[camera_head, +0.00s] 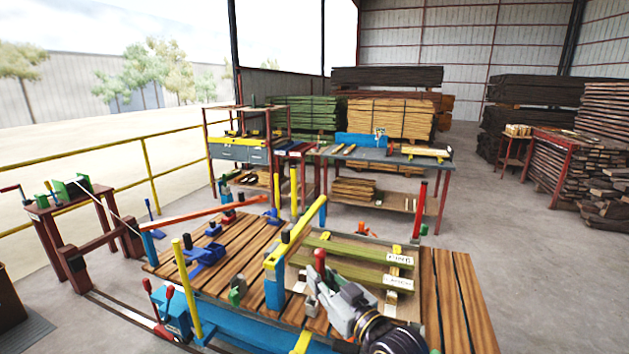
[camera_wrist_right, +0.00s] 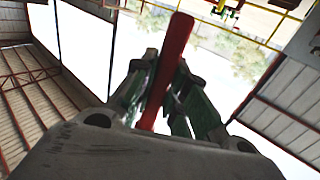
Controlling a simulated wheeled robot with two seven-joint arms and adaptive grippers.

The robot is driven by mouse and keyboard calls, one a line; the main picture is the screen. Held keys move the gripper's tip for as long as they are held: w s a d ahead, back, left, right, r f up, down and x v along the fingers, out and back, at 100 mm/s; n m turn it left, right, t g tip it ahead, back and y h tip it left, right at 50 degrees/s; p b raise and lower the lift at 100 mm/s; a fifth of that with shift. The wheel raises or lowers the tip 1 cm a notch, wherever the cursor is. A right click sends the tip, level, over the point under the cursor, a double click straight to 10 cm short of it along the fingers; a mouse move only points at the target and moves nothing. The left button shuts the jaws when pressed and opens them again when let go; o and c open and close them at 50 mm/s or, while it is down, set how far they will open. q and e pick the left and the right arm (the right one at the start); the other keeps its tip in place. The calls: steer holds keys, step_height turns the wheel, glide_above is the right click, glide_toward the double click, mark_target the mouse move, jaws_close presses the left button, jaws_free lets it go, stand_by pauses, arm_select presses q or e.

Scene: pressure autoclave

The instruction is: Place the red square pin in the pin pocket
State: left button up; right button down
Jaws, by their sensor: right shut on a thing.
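My right gripper (camera_head: 318,290) is over the near middle of the wooden-slatted bench. It is shut on a red pin (camera_head: 320,262), which stands up above the fingers. In the right wrist view the red pin (camera_wrist_right: 176,45) is a long bar, slightly tilted, between the two green-grey fingers of the right gripper (camera_wrist_right: 165,75). The pin's lower end is hidden by the gripper body. I cannot pick out the pin pocket for certain in either view. My left gripper is not in view.
The slatted bench (camera_head: 455,290) carries a yellow bar (camera_head: 297,244) on blue supports, blue clamps (camera_head: 207,254), and green-brown boards (camera_head: 350,252) with white labels. Yellow posts (camera_head: 186,288) and a red post (camera_head: 419,208) rise around it. A worktable (camera_head: 375,155) and lumber stacks stand behind.

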steer(key=w+d+f+m+t+h, duration=0.15)
steer(key=d+f+h, duration=0.25)
steer(key=d, duration=0.4)
steer(key=w+d+f+m+t+h, duration=0.1)
steer(key=w+d+f+m+h, duration=0.2)
steer(key=d, duration=0.4)
steer(key=s+d+f+m+h, duration=0.1)
steer(key=s+d+f, duration=0.1)
steer(key=s+f, duration=0.3)
steer(key=s+d+f+m+h, duration=0.1)
steer(key=s+f, duration=0.4)
steer(key=f, duration=0.6)
steer(key=shift+s+d+f+t+h, duration=0.15)
steer(key=shift+d+f+t+h, duration=0.2)
steer(key=shift+d+h, duration=0.65)
steer(key=shift+d+m+y, duration=0.25)
steer(key=shift+y, duration=0.05)
steer(key=shift+d, duration=0.1)
